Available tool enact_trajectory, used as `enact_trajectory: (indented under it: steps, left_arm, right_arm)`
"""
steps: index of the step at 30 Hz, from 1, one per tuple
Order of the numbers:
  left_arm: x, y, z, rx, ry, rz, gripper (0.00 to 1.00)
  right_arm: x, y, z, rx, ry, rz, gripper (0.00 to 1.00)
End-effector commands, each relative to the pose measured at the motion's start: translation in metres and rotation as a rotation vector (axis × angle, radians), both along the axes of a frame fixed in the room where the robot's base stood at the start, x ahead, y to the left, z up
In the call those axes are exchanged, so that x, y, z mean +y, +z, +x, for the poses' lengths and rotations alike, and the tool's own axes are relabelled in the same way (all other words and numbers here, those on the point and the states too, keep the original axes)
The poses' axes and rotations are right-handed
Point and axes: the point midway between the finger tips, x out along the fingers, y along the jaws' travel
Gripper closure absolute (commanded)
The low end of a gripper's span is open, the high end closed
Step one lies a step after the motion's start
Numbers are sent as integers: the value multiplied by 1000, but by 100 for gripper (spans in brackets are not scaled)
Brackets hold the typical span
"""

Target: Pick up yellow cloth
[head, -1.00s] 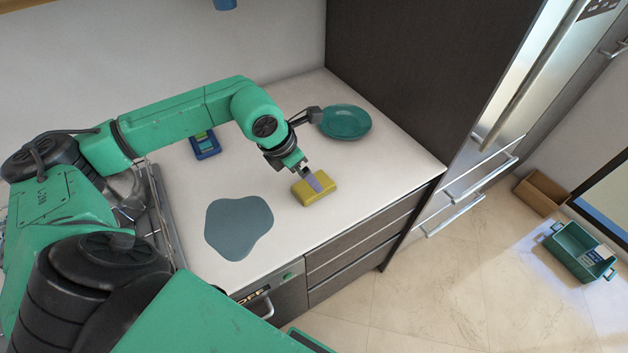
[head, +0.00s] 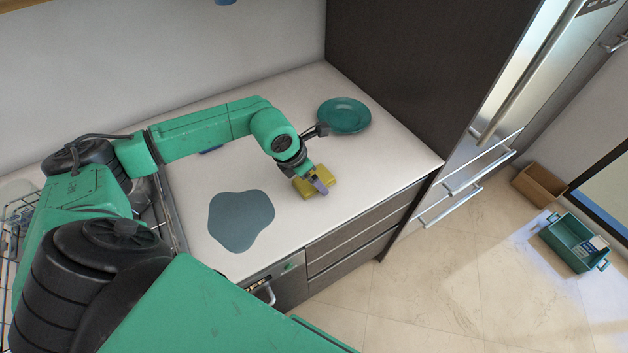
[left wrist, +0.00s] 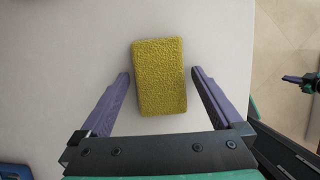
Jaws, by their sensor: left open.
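The yellow cloth (head: 329,180) looks like a thick rectangular sponge-like block lying on the white counter. My left gripper (head: 318,182) is over it in the head view and hides part of it. In the left wrist view, the yellow cloth (left wrist: 160,76) lies between the two purple fingers of my left gripper (left wrist: 160,84). The gripper is open, with a gap on each side of the cloth. I cannot tell how far the fingertips are above the counter. My right gripper does not show in the head view.
A grey-blue flat patch (head: 240,221) lies on the counter left of the cloth. A teal plate (head: 343,115) sits behind it near the dark tall panel. A blue item (head: 211,149) is mostly hidden behind my arm. The counter's front edge is close to the cloth.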

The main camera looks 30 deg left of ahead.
Motion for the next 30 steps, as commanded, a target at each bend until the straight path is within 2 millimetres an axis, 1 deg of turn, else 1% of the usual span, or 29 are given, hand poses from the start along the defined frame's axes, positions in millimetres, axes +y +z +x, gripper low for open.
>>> enact_trajectory:
  steps: [7,14,15,17,18,20,21,27,30]
  left_arm:
    - [0,-2,0,-1,0,0,0]
    - [0,-2,0,-1,0,0,0]
    - [0,-2,0,-1,0,0,4]
    - [0,-2,0,-1,0,0,27]
    - [0,-2,0,-1,0,0,42]
    - [0,-2,0,0,0,0,65]
    - [0,-2,0,0,0,0,74]
    - [0,-1,0,-1,0,0,74]
    - [0,2,0,0,0,0,74]
  right_arm:
    - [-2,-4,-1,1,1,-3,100]
    - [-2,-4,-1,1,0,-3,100]
    - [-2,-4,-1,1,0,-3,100]
    - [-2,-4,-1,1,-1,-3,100]
    - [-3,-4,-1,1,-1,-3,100]
    - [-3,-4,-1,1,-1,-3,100]
    - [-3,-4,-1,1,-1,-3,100]
    - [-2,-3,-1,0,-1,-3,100]
    - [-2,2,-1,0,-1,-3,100]
